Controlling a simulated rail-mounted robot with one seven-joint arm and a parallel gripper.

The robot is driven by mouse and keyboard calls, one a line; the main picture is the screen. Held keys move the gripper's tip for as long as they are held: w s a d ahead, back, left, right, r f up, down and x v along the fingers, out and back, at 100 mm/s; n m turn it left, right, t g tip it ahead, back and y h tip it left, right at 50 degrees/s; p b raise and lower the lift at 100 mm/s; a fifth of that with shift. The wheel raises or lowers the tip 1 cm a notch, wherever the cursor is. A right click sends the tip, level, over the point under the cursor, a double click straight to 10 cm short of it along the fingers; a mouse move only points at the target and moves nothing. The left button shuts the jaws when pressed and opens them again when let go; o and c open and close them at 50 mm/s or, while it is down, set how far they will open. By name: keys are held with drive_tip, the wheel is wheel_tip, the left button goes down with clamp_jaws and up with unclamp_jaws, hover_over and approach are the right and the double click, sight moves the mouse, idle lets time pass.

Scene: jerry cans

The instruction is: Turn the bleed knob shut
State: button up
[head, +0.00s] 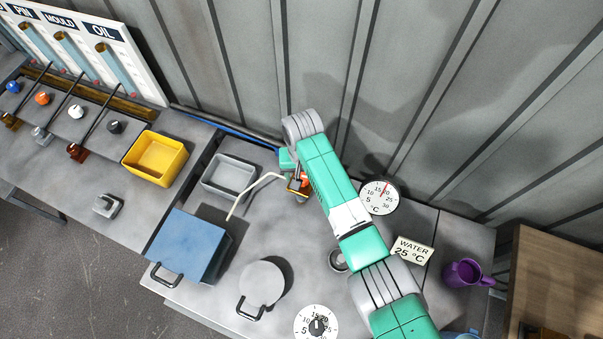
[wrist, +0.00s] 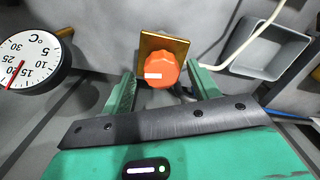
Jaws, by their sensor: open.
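The bleed knob appears to be the orange lobed knob (wrist: 162,71) on a brass block (wrist: 178,46) in the wrist view. A white mark shows on its face, toward the left. A small part of the orange knob (head: 296,184) shows in the head view, mostly hidden by my arm. My gripper (wrist: 160,74) is open, with one green finger on each side of the knob. Gaps show between the fingers and the knob; I cannot tell how deep the fingers reach past it. In the head view my gripper (head: 293,168) is largely hidden behind the arm.
A pale bent tube (head: 253,184) runs from beside the knob past a grey tray (head: 230,176). A round °C dial (head: 380,197) stands right of my arm. A blue box (head: 187,245), a lidded pot (head: 262,284) and a purple mug (head: 464,273) stand on the bench. The metal wall is close behind.

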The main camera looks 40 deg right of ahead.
drive_tip(key=shift+w+f, duration=0.1)
drive_tip(key=shift+f, duration=0.5)
drive_tip(key=c, duration=1)
drive_tip(key=shift+o, duration=0.2)
drive_tip(key=n+p, duration=0.1)
drive_tip(key=n, duration=0.2)
drive_tip(key=shift+r+p, duration=0.1)
drive_tip(key=shift+p, duration=0.2)
drive_tip(key=n+p, duration=0.1)
drive_tip(key=n, duration=0.3)
drive_tip(key=shift+n, duration=0.3)
drive_tip(key=n+p, duration=0.1)
drive_tip(key=n, duration=0.3)
drive_tip(key=shift+n, duration=2)
drive_tip(key=shift+a, duration=0.1)
